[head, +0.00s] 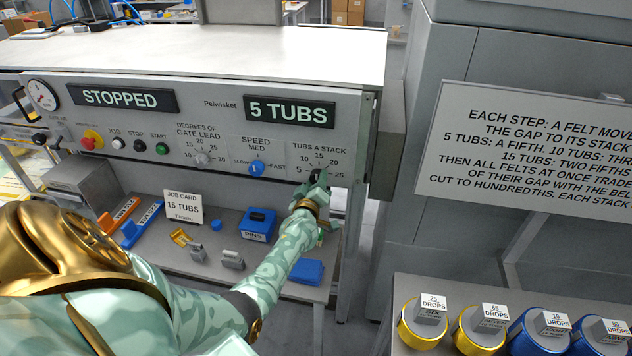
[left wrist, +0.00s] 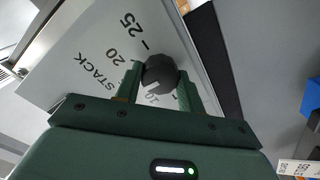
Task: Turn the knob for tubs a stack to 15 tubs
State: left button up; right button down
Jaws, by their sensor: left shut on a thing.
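The black knob for tubs a stack (head: 315,175) is at the right end of the machine's grey panel, below the 5, 10, 15, 20 and 25 marks. My left gripper (head: 316,184) is shut on it, and its fingers partly hide the knob and dial. In the left wrist view the dark knob (left wrist: 159,71) sits between the two green fingers of the left gripper (left wrist: 160,88), with the 20 and 25 marks beyond it. The display (head: 290,112) reads 5 TUBS. The job card (head: 183,207) reads 15 TUBS. My right gripper is out of view.
The speed knob (head: 257,168) and gate lead knob (head: 202,158) are left of the held knob. The other display (head: 123,98) reads STOPPED. A blue pins box (head: 258,225) stands on the shelf below. A lettered sign (head: 530,145) stands at right, above several weights.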

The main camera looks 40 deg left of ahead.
pick_arm(q)
jog(key=shift+f, duration=0.1)
jog(key=o, duration=1)
jog(key=shift+c, duration=0.2)
jog(key=p+v, duration=0.9)
jog(key=v, duration=0.7)
jog(key=shift+s, duration=0.15)
